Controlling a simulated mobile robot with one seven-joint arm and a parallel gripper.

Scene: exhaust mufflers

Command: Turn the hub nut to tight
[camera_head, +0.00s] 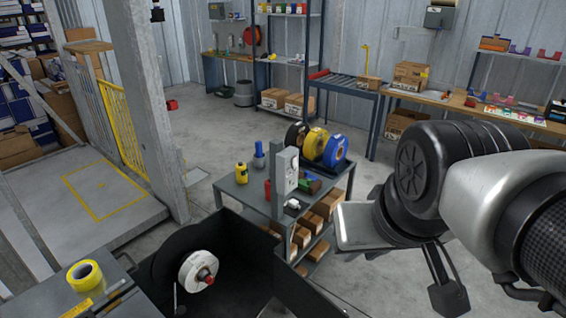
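The hub nut looks to be the red knob (206,275) at the centre of a white reel (190,270) at lower left. The reel stands on edge inside a dark open-topped housing (232,288). I cannot tell from here how tight the nut is. My gripper (448,292) shows at lower right, below my silver and black arm links. It is well apart from the nut and touches nothing that I can see. One dark finger-like part shows; the rest is hidden, so its opening is unclear.
A yellow tape roll (85,274) lies on a dark surface left of the reel. A grey cart (238,190) with bottles, coloured reels and boxes stands behind the housing. A concrete post (150,110) rises at left. Open floor (215,125) lies beyond.

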